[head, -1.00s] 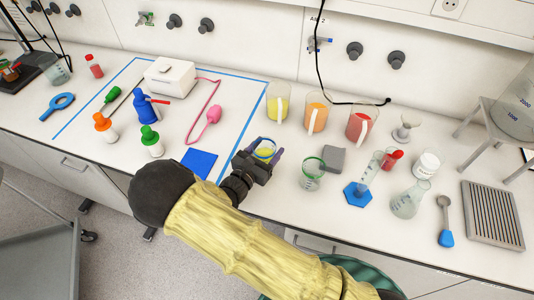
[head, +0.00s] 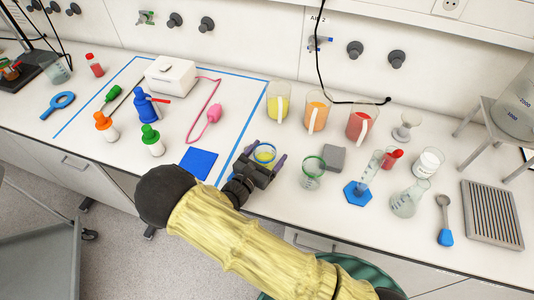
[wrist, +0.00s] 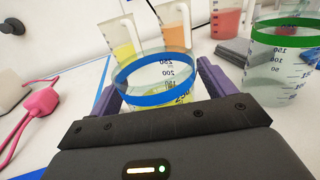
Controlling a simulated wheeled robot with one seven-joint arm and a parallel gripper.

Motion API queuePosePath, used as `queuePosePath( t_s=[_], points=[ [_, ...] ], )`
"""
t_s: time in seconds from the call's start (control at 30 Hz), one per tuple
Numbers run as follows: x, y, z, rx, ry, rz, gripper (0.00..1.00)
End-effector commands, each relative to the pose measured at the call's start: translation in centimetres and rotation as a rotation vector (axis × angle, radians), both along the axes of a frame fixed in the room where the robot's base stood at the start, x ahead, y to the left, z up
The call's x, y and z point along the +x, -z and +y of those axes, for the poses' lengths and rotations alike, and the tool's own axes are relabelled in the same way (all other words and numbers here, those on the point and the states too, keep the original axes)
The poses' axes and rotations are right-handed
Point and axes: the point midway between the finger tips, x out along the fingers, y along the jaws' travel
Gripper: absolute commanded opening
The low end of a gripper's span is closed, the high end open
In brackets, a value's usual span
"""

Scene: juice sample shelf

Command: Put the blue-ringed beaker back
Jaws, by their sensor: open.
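The blue-ringed beaker (head: 265,154) stands upright on the bench just right of the blue tape line, with some yellow in it. In the wrist view it shows as a clear graduated beaker with a blue band (wrist: 158,68) near its rim. My gripper (head: 266,157) is open around it, one purple finger on each side. The wrist view shows the beaker between the fingers, its lower part hidden behind my gripper body. I cannot tell whether its base touches the bench. A green-ringed beaker (head: 312,173) stands to the right.
Yellow (head: 278,103), orange (head: 316,118) and red (head: 361,125) juice jugs stand behind. A grey block (head: 333,158) is beside the green-ringed beaker. A blue square (head: 199,163) lies left, inside the blue tape (head: 243,138). A cylinder on a blue base (head: 357,193) stands further right.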

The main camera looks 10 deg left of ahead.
Motion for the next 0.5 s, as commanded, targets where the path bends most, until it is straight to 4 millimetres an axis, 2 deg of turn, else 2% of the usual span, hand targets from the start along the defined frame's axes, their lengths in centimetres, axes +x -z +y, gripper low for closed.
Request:
queuePosePath(
  t_s=[0.13,0.27,0.5],
  points=[
    [0.0,-0.5,0.0,0.000,0.000,0.000,0.82],
    [-1.3,-0.1,0.5,0.000,-0.002,0.001,0.82],
    [-5.5,0.0,2.1,0.002,-0.005,0.002,0.82]
  ],
)
